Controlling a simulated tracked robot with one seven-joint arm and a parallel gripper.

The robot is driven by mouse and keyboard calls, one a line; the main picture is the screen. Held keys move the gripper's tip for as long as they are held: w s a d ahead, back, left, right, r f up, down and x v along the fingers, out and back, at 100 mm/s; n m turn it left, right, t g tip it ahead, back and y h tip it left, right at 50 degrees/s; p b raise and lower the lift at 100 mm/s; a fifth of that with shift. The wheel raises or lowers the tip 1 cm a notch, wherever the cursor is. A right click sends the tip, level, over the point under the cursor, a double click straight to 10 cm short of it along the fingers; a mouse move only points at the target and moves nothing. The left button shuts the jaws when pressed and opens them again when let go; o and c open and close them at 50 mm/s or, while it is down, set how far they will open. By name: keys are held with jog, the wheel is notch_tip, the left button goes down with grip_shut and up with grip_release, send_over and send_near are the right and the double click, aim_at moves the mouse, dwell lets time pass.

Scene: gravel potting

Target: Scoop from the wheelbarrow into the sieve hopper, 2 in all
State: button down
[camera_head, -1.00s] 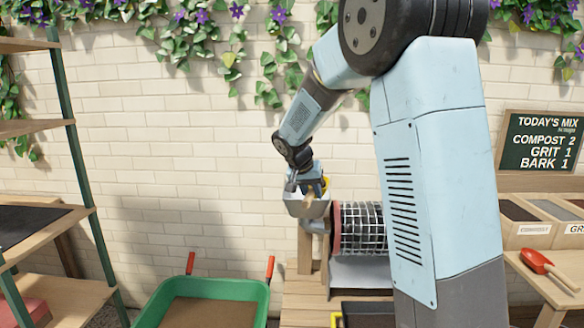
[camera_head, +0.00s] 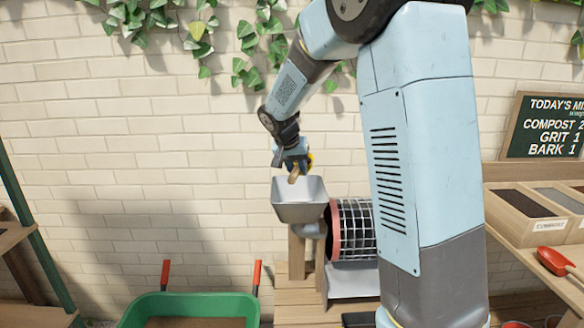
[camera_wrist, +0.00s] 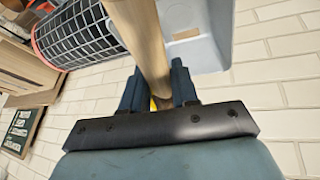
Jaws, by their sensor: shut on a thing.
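My gripper (camera_head: 293,166) is shut on a tool's wooden handle (camera_wrist: 138,32), just above the grey sieve hopper (camera_head: 299,208). In the wrist view the handle runs up between both fingers, and the tool's head is out of view. The pale hopper (camera_wrist: 205,25) lies behind the handle there, with a small brown patch inside it. The mesh sieve drum (camera_head: 356,230) with its red ring is right of the hopper. The green wheelbarrow (camera_head: 190,303) stands at the lower left; brown material shows in its tray, partly cut off by the frame.
A wooden stand (camera_head: 297,262) holds the hopper and drum. Shelving (camera_head: 40,270) is at the left edge. Wooden bins (camera_head: 528,212) and a red scoop (camera_head: 556,262) sit on the right bench. A brick wall is close behind.

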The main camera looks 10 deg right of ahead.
jog(key=shift+s+a+m+t+y, duration=0.1)
jog(key=shift+m+t+y, duration=0.05)
jog(key=shift+y, duration=0.45)
jog(key=shift+a+m+t+y, duration=0.1)
jog(key=shift+m+t+y, duration=0.05)
jog(key=shift+y, duration=0.45)
jog(key=shift+s+d+f+m+t+y, duration=0.1)
jog(key=shift+d+m+t+y, duration=0.15)
jog(key=shift+y, duration=0.5)
jog(key=shift+d+f+m+t+y, duration=0.1)
jog(key=shift+f+m+t+y, duration=0.1)
jog(key=shift+y, duration=0.6)
jog(key=shift+s+d+f+m+t+y, duration=0.15)
jog(key=shift+d+t+y, duration=0.1)
jog(key=shift+y, duration=0.5)
jog(key=shift+s+d+f+m+t+y, duration=0.1)
jog(key=shift+f+m+t+y, duration=0.2)
jog(key=shift+m+t+y, duration=0.5)
jog(key=shift+d+f+m+t+y, duration=0.1)
jog(key=shift+f+m+t+y, duration=0.15)
jog(key=shift+t+y, duration=0.9)
jog(key=shift+s+d+f+m+t+y, duration=0.1)
jog(key=shift+f+m+t+y, duration=0.3)
jog(key=shift+y, duration=1.05)
jog(key=shift+r, duration=0.1)
